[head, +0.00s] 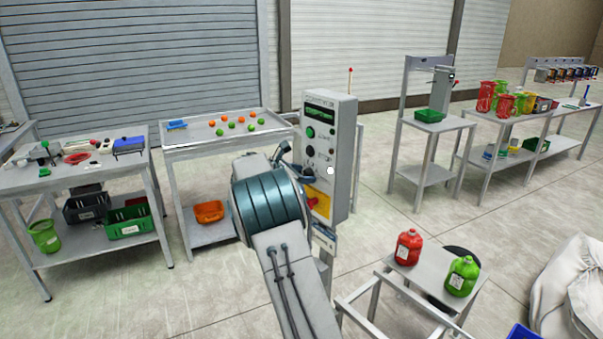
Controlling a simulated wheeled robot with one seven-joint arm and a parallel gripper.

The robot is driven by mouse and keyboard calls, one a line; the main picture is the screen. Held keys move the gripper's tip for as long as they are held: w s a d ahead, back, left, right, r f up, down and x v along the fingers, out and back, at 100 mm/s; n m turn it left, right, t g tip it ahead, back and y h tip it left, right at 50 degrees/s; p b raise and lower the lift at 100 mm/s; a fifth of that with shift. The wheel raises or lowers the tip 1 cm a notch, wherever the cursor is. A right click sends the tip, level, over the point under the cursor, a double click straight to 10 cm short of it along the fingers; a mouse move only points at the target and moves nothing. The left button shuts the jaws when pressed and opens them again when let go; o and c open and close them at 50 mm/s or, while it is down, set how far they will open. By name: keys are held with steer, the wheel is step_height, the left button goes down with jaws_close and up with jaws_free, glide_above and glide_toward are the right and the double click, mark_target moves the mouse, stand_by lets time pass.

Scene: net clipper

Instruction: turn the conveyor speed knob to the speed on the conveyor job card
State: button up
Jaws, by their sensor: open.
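The grey control box (342,160) stands on a post in the middle of the head view. Its front has a dark display (320,111) with green characters too small to read, a green button (311,132), a dark round control below it and a yellow panel with a red part (313,202). My gripper (297,169) is at the left side of the box front, open, partly hidden by my own wrist. I cannot tell whether it touches anything. The speed knob is not clearly visible. No job card can be read; a small pale plate (324,241) hangs under the box.
A tray table (190,150) with orange and green balls stands behind left, and a cluttered bench (75,180) is at far left. A low stand (435,278) with red and green jugs is at front right. Work tables stand at back right. Floor between is clear.

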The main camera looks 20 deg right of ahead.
steer(key=c, duration=1)
steer(key=shift+f+b, duration=0.15)
steer(key=shift+b, duration=0.5)
steer(key=shift+s+f+m+t+h+b, duration=0.2)
steer(key=shift+m+t+h+b, duration=0.8)
steer(key=shift+m+b, duration=4.3)
steer(key=shift+w+f+m+t+h+b, duration=0.1)
steer(key=shift+f+m+t+h+b, duration=0.9)
steer(key=shift+b, duration=7.95)
steer(key=shift+s+r+m+t+h+b, duration=0.1)
steer(key=shift+r+m+t+h+b, duration=0.8)
steer(key=shift+m+b, duration=4.7)
steer(key=n+b, duration=0.2)
steer(key=b, duration=0.1)
steer(key=shift+f+n+t+y, duration=0.3)
steer(key=shift+f+t+y, duration=0.1)
